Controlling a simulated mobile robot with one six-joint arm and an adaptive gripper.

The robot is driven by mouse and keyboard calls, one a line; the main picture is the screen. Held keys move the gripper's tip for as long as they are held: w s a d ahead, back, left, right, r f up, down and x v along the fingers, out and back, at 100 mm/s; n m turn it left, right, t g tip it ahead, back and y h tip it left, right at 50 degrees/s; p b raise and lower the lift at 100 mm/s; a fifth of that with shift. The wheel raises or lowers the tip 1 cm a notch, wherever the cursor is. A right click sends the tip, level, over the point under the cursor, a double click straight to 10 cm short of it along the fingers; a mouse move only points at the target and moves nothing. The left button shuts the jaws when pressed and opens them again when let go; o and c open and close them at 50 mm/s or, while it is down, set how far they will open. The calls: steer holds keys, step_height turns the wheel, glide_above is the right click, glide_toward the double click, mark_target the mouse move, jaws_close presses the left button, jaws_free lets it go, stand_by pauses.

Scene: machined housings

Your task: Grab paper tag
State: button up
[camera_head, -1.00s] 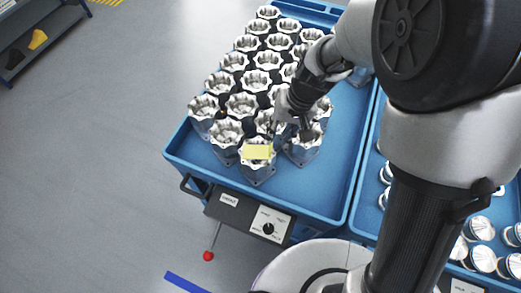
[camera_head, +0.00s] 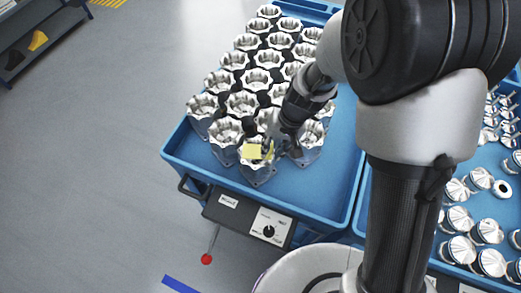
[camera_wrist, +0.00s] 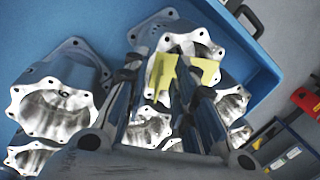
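The yellow paper tag (camera_head: 252,152) lies on top of the front machined housing (camera_head: 258,173) in the blue tray. My gripper (camera_head: 271,149) is low over that housing, at the tag's right side. In the wrist view the tag (camera_wrist: 163,72) shows on both sides of one finger, which covers its middle. My gripper (camera_wrist: 158,64) has its two fingers apart, with part of the tag seen in the gap. I cannot tell whether a finger touches the tag.
Several silver housings (camera_head: 226,134) stand closely packed around the tagged one. The blue tray (camera_head: 335,190) has free floor to the right. A control box (camera_head: 268,229) with a knob is at the tray's front. Another blue tray with metal parts (camera_head: 487,231) is at right.

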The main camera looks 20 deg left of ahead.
jaws_close()
steer(key=shift+r, duration=0.1)
stand_by(0.3)
